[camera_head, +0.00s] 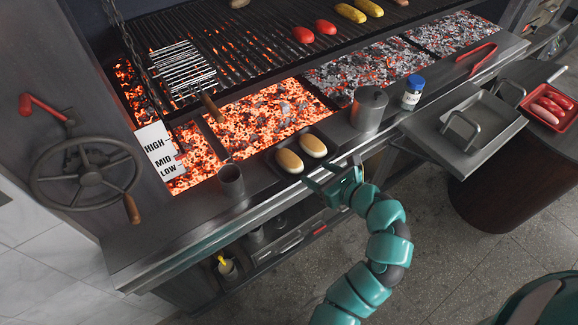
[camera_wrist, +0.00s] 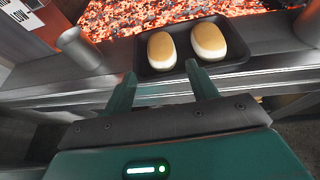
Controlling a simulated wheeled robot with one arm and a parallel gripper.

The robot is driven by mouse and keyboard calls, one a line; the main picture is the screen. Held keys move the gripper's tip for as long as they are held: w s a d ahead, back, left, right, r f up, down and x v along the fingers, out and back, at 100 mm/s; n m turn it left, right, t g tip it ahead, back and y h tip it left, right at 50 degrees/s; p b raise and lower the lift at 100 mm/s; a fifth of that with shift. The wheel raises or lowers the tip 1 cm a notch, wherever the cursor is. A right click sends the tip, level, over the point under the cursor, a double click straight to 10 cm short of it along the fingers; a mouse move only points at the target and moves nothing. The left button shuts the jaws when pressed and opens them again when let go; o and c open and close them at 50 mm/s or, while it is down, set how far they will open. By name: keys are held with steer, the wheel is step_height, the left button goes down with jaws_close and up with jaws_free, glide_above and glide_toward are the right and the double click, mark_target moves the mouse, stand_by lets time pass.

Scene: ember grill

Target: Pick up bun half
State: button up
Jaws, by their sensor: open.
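Two bun halves lie side by side in a small dark tray (camera_head: 333,143) on the grill's front ledge. The left bun half (camera_head: 289,161) and the right bun half (camera_head: 313,146) are golden with paler sides. In the wrist view the left bun half (camera_wrist: 161,50) and the right bun half (camera_wrist: 208,41) sit just beyond my fingers. My gripper (camera_head: 318,176) is open and empty, in front of the tray at the ledge edge. In the wrist view my gripper (camera_wrist: 160,80) has its fingers apart, short of the buns and not touching them.
Glowing coals (camera_head: 262,120) lie right behind the tray. A steel pan (camera_head: 463,131) and a red sausage tray (camera_head: 550,106) are farther right.

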mark_target(294, 162)
steer(key=x, duration=0.6)
steer(key=shift+w, duration=0.1)
steer(key=shift+s+f+p+x, duration=0.15)
steer(key=shift+p+x, duration=0.2)
steer(key=shift+x, duration=1.15)
steer(key=shift+s+f+p+x, duration=0.1)
steer(key=shift+f+p+x, duration=0.2)
steer(key=shift+x, duration=1.2)
steer(key=shift+r, duration=0.15)
steer(key=shift+c, duration=0.5)
steer(key=c, duration=0.5)
